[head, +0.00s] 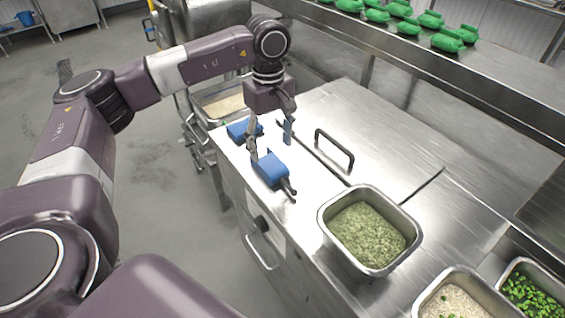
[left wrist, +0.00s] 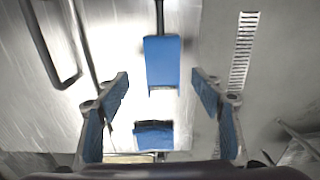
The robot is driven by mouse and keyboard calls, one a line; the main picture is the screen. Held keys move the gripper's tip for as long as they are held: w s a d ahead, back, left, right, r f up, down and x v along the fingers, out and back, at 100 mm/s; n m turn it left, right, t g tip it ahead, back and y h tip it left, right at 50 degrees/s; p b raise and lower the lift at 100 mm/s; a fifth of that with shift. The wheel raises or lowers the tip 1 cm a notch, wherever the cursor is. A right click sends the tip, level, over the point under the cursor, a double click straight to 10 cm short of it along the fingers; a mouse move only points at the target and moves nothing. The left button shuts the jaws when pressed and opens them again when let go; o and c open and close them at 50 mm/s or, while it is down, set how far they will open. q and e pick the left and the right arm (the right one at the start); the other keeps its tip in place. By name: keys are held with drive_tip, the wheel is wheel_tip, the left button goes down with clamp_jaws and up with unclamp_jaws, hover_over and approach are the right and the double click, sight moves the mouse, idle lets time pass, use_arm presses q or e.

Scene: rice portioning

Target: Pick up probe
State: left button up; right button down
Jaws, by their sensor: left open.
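A blue-handled tool with a dark rod (head: 270,168), which looks like the probe, lies on the steel counter near its left edge. In the left wrist view its blue handle (left wrist: 161,62) lies between and beyond the fingertips, with the rod pointing up. A second blue object (head: 240,129) lies farther back on the counter. It also shows low in the left wrist view (left wrist: 153,135). I cannot tell for certain which one is the probe. My left gripper (head: 270,141) is open and empty, pointing down above the counter by the blue objects. My right gripper is not in view.
A black handle (head: 334,150) rises from the counter lid to the right of the gripper. A steel pan of green food (head: 325,232) stands nearer, with pans of rice (head: 425,300) and chopped greens (head: 508,270) at the lower right. Several green items (head: 447,40) stand on the back shelf.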

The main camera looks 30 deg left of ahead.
sight(270, 162)
use_arm(q)
drive_tip(key=f, duration=0.1)
drive_tip(key=s+f+p, duration=0.1)
drive_tip(key=shift+a+f, duration=0.3)
drive_tip(key=f, duration=0.1)
drive_tip(key=f+p, duration=0.1)
drive_tip(key=f, duration=0.1)
drive_tip(key=shift+w+d+f, duration=0.15)
drive_tip(key=shift+w+f, duration=0.15)
drive_tip(key=shift+w, duration=0.05)
drive_tip(key=shift+f, duration=0.2)
drive_tip(key=shift+s, duration=0.1)
drive_tip(key=c, duration=1.2)
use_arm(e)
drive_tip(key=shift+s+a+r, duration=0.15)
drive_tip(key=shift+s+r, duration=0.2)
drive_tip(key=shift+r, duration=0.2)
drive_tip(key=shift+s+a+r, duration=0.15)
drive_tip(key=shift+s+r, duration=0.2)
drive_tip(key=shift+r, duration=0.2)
use_arm(q)
drive_tip(key=shift+r, duration=0.15)
drive_tip(key=shift+c, duration=0.2)
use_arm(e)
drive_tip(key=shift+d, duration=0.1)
